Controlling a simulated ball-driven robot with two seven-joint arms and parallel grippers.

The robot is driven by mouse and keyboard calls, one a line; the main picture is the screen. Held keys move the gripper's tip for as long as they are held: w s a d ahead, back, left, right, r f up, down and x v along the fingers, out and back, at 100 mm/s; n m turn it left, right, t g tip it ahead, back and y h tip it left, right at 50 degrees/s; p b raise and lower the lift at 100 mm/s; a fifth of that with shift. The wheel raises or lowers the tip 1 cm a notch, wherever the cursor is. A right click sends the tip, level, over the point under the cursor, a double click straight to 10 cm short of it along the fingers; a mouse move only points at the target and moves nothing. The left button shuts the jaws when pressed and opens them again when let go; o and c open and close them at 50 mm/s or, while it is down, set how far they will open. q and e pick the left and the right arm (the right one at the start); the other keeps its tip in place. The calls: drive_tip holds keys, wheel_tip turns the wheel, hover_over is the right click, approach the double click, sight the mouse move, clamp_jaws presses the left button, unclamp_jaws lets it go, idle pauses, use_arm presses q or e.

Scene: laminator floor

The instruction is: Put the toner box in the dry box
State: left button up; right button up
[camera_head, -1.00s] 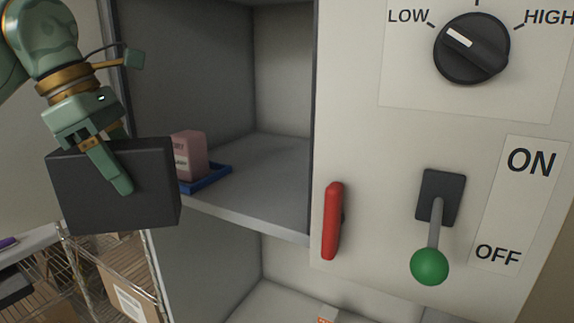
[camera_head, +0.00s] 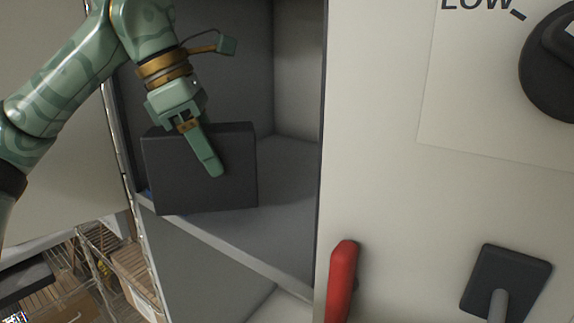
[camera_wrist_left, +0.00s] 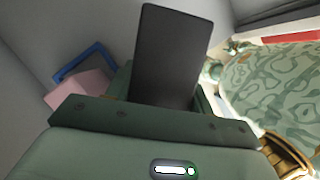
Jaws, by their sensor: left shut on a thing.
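The toner box, a dark grey-black box (camera_head: 228,185), is held by my left gripper (camera_head: 212,165). The gripper is shut on it, with one finger across its near face. The box is in front of the opening of a grey cabinet compartment, which I take for the dry box (camera_head: 290,215); I cannot tell how far inside it is. The dark box also shows in the left wrist view (camera_wrist_left: 175,55), upright between the fingers. My right gripper is not in view.
In the left wrist view a pink block (camera_wrist_left: 80,90) lies by a blue tray (camera_wrist_left: 85,62). A red handle (camera_head: 341,280), a dark lever plate (camera_head: 505,282) and a dial (camera_head: 550,65) are on the panel at right. Wire shelving (camera_head: 100,260) stands lower left.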

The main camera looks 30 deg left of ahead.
use_arm(q)
drive_tip(key=w+d+f+p, duration=0.1)
drive_tip(key=w+d, duration=0.1)
drive_tip(key=d, duration=0.1)
drive_tip(key=w+d+f+p, duration=0.1)
drive_tip(key=w+d, duration=0.1)
drive_tip(key=w+d+f+p, duration=0.1)
drive_tip(key=w+d+p, duration=0.1)
drive_tip(key=d, duration=0.1)
drive_tip(key=shift+w+d+f, duration=0.1)
drive_tip(key=shift+w+d, duration=0.1)
drive_tip(key=shift+d, duration=0.1)
drive_tip(key=shift+f, duration=0.1)
drive_tip(key=shift+f, duration=0.1)
drive_tip(key=o, duration=1.3)
